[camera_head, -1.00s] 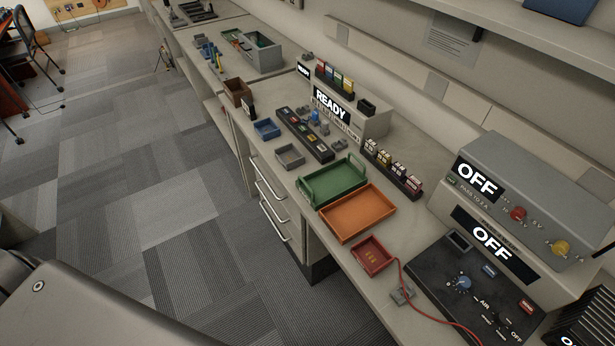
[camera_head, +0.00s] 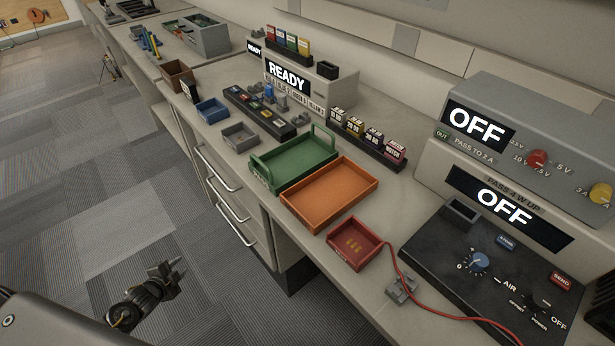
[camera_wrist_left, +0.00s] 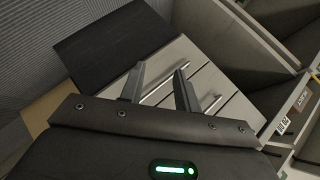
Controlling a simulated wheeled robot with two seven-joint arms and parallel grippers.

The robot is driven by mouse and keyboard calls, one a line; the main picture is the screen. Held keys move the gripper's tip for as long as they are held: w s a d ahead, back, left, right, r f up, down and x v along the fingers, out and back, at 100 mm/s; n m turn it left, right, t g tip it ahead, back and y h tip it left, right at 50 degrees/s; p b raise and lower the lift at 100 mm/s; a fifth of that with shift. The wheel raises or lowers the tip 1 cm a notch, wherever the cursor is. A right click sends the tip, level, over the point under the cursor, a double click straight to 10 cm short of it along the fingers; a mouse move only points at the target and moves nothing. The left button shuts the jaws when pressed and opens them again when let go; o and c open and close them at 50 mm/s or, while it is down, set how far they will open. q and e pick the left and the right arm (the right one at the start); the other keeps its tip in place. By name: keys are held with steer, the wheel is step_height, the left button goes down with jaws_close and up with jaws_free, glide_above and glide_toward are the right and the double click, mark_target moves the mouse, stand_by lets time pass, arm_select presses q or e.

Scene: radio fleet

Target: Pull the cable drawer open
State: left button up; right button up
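A grey drawer unit (camera_head: 262,236) under the bench has several drawers with silver bar handles (camera_head: 217,170). The drawers look shut, and I see no label telling which is the cable drawer. My left gripper (camera_head: 175,271) is out over the carpet, left of the drawer fronts and apart from them. In the left wrist view the two fingers of the left gripper (camera_wrist_left: 159,70) are spread with nothing held. The drawer fronts (camera_wrist_left: 205,80) and their handles (camera_wrist_left: 212,104) lie beyond the fingers. My right gripper is in neither view.
On the bench stand a green tray (camera_head: 261,173), an orange tray (camera_head: 330,194) and a red tray (camera_head: 340,252) near the front edge. A red cable (camera_head: 430,309) runs to the right. The carpet (camera_head: 130,215) before the drawers is clear.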

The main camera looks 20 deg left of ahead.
arm_select(q)
steer(key=w+d+r+m+t+h+b, duration=0.4)
steer(key=w+r+m+t+h+b, duration=0.1)
steer(key=w+r+m+b, duration=0.7)
steer(key=w+d+n, duration=0.2)
steer(key=w, duration=0.7)
steer(key=shift+d+f, duration=0.25)
steer(key=shift+f, duration=0.2)
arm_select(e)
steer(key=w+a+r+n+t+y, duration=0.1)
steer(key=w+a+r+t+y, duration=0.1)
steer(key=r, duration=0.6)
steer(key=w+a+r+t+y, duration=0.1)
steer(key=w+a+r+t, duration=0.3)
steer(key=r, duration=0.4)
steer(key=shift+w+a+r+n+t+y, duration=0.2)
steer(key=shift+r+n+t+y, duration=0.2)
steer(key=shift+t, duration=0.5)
arm_select(q)
steer(key=shift+s, duration=0.1)
jaws_close()
